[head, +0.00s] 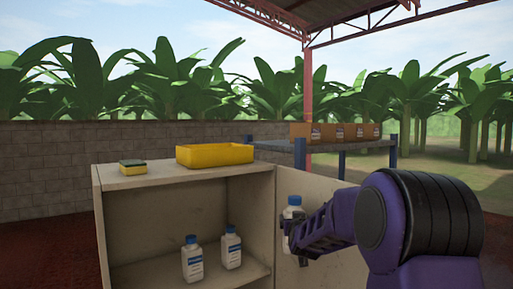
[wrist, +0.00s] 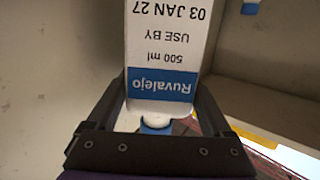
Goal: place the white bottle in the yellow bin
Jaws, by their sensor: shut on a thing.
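A white bottle with a blue cap (head: 292,213) is held in my gripper (head: 294,232), in front of the cabinet's open door. In the wrist view the bottle (wrist: 165,45) fills the space between the two fingers of my gripper (wrist: 160,100); its blue-banded label reads "Ruvalejo", 500 ml, upside down in the picture. The yellow bin (head: 190,158) stands on top of the cabinet, to the left of and above my gripper. Its inside is mostly hidden.
Two similar white bottles, a left one (head: 192,263) and a right one (head: 231,250), stand inside the open cabinet (head: 160,185). A yellow and dark sponge (head: 132,167) lies on its top. A table (head: 340,146) behind bears an orange-brown crate (head: 300,131) with bottles.

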